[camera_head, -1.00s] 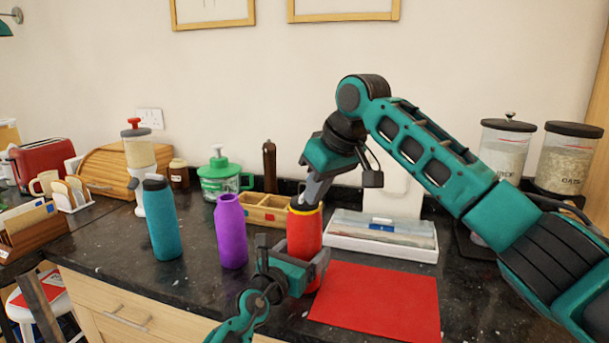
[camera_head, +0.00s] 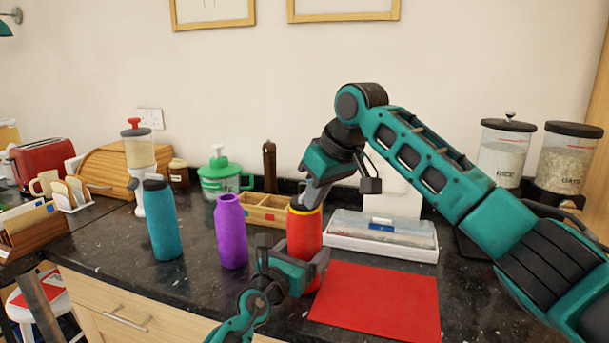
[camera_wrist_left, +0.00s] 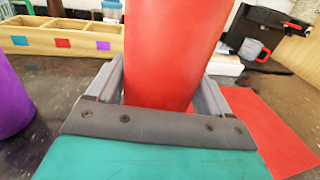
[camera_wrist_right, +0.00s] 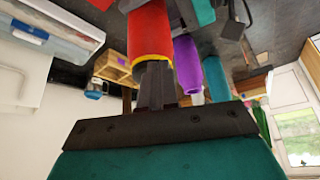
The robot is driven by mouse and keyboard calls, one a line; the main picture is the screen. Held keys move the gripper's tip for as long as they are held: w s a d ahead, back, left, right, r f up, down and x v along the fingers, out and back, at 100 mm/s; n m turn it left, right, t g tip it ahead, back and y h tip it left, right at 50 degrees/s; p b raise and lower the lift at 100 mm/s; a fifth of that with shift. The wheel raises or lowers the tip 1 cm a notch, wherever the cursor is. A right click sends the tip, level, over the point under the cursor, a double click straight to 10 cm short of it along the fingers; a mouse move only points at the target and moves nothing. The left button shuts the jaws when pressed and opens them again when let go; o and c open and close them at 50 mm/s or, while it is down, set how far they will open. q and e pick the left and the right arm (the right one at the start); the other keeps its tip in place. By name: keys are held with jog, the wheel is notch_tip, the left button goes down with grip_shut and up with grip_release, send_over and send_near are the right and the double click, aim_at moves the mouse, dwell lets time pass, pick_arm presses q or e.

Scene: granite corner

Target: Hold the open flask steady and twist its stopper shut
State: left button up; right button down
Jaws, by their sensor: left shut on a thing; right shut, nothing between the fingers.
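The red flask (camera_head: 305,236) with a yellow rim stands upright on the dark counter. It also shows in the left wrist view (camera_wrist_left: 172,50). My left gripper (camera_head: 312,270) is shut around its lower body. My right gripper (camera_head: 309,199) points down at the flask's mouth from above, fingers shut together. In the right wrist view the right fingertips (camera_wrist_right: 156,72) meet the yellow rim (camera_wrist_right: 150,56). I cannot make out a stopper; the fingers and rim hide the inside of the mouth.
A purple bottle (camera_head: 231,231) and a teal bottle (camera_head: 161,220) stand left of the flask. A red mat (camera_head: 376,301) lies at right. Behind are a wooden box (camera_head: 266,211) and a white tray (camera_head: 385,249). The counter's front edge is close.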

jog(key=shift+w+a, duration=0.1)
jog(key=shift+w, duration=0.3)
dwell(0.5)
jog(key=shift+w+d, duration=0.15)
jog(key=shift+d, duration=0.15)
jog(key=shift+w+d, duration=0.25)
jog(key=shift+d, duration=0.05)
jog(key=shift+w+d, duration=0.3)
jog(key=shift+w, duration=0.1)
dwell(0.3)
jog(key=shift+d, duration=0.15)
dwell(0.3)
notch_tip(320, 180, up, 6)
jog(key=shift+s+d, duration=0.15)
jog(key=shift+d, duration=0.05)
dwell(0.4)
